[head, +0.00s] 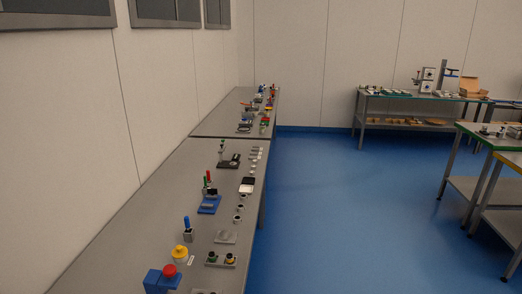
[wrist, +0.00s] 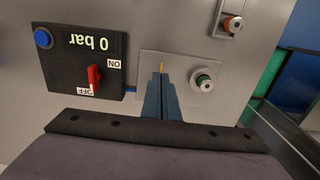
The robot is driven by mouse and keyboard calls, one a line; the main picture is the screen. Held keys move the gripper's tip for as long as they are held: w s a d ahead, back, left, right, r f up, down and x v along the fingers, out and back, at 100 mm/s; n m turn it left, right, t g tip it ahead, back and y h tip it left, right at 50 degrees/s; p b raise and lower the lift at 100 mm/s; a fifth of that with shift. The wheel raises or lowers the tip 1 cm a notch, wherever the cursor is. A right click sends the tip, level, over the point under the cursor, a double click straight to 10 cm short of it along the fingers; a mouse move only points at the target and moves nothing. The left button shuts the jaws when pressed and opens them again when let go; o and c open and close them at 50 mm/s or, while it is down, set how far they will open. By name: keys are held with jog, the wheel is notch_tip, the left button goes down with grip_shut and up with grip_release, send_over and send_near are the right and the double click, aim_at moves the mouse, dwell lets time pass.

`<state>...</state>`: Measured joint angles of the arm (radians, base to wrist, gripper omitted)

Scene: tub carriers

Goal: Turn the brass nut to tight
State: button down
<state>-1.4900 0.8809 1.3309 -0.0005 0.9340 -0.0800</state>
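My gripper (wrist: 160,78) shows in the wrist view as two dark blue-grey fingers side by side, with no clear gap between them. They point at a light grey plate (wrist: 184,68). A thin yellow-orange strip (wrist: 161,68) shows just beyond the fingertips; I cannot tell if it is a mark or part of the brass nut. No whole brass nut is plain to see; the fingers may hide it. A round metal fitting with a green ring (wrist: 203,81) sits on the plate, right of the fingers and apart from them. My gripper is not visible in the head view.
A black panel (wrist: 84,60) left of the fingers reads "0 bar" upside down, with a red switch (wrist: 94,76) and a blue button (wrist: 43,38). Another fitting (wrist: 232,25) has an orange-red ring. The long grey bench (head: 150,200) holds several small devices; blue floor (head: 330,210) lies clear right.

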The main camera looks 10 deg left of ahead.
jog(key=shift+s+a+r+p, duration=0.15)
jog(key=shift+a+p, duration=0.1)
jog(key=shift+p, duration=0.15)
jog(key=shift+d, duration=0.45)
notch_tip(320, 180, up, 6)
jog(key=p, duration=0.4)
jog(key=shift+d, duration=0.1)
dwell(0.5)
